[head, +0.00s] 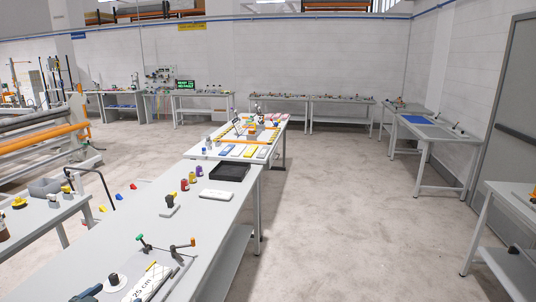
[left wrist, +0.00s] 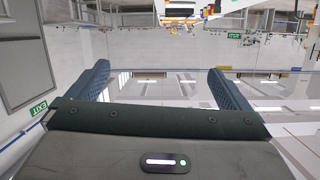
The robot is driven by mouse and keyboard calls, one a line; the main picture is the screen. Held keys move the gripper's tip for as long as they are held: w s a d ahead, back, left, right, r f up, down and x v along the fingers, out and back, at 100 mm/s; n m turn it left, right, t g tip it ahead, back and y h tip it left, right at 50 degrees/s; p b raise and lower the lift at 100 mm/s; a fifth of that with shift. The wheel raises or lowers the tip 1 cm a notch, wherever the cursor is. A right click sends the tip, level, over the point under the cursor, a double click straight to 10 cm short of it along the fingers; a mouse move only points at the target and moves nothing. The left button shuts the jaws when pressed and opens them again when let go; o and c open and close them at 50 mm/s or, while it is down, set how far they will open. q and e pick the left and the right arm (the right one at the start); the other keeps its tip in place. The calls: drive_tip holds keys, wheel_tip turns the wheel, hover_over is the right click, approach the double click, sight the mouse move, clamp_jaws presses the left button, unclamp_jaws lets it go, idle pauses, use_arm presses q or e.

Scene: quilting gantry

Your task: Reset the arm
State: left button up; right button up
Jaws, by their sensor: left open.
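My left gripper (left wrist: 158,75) shows in the left wrist view with its two blue ridged fingers spread wide apart. Nothing is between them. Beyond the fingers that view shows the room upside down, with walls and bright windows. I cannot make out either gripper in the head view, and my right gripper is not in view.
A long grey table (head: 195,225) runs along the left, bearing a black tray (head: 230,172), a white box (head: 216,195), coloured spools (head: 192,177) and small tools. Orange rollers (head: 45,140) stand at far left. The floor (head: 340,220) right of the table is clear.

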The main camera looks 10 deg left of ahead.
use_arm(q)
drive_tip(key=s+d+f+n+g+y, duration=0.2)
drive_tip(key=s+d+f+g+y, duration=0.35)
drive_tip(key=s+f, duration=0.7)
drive_tip(key=s+d+f+g+h, duration=0.2)
drive_tip(key=s+d+g+h, duration=0.3)
drive_tip(key=s+d, duration=0.7)
drive_tip(key=s+a+f+g+y+b, duration=0.2)
drive_tip(key=f+b, duration=0.5)
drive_tip(key=f, duration=3.1)
drive_tip(key=s+a+f+b, duration=0.1)
drive_tip(key=s+f+b, duration=0.1)
drive_tip(key=s+f, duration=0.6)
drive_tip(key=s+a+f+g+b, duration=0.1)
drive_tip(key=s+f+b, duration=0.1)
drive_tip(key=s+f, duration=0.7)
wheel_tip(320, 180, down, 6)
drive_tip(key=shift+f+h, duration=0.1)
drive_tip(key=shift+h, duration=0.25)
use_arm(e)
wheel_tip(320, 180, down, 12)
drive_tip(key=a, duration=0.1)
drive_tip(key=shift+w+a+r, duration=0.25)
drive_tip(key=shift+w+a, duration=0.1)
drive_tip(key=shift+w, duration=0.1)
